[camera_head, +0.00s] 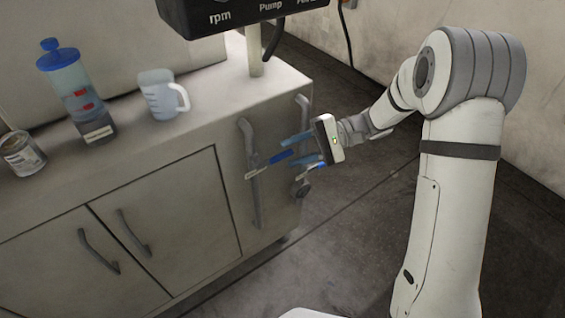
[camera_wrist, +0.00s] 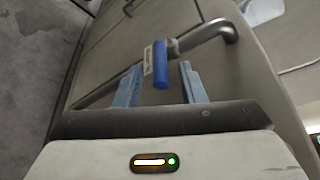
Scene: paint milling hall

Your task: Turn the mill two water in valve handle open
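A blue valve handle (camera_head: 281,157) sits on a grey pipe (camera_head: 252,195) at the cabinet's right front. In the wrist view the blue handle (camera_wrist: 160,66) points toward me, with a small pale tag (camera_wrist: 148,60) beside it. The tag's writing is too small to read, so I cannot tell which mill it names. My gripper (camera_head: 287,152) is open, with its light blue fingers reaching toward the handle. In the wrist view the fingers (camera_wrist: 160,75) stand on either side of the handle, with a gap on both sides.
A second pipe (camera_head: 302,108) at the cabinet's corner has a blue handle (camera_head: 318,165) and a dark round fitting (camera_head: 301,188) low down. A jug (camera_head: 163,95), a blue-lidded container (camera_head: 66,75) and a can (camera_head: 20,153) stand on the cabinet top (camera_head: 225,88). A dark panel (camera_head: 235,14) overhangs it.

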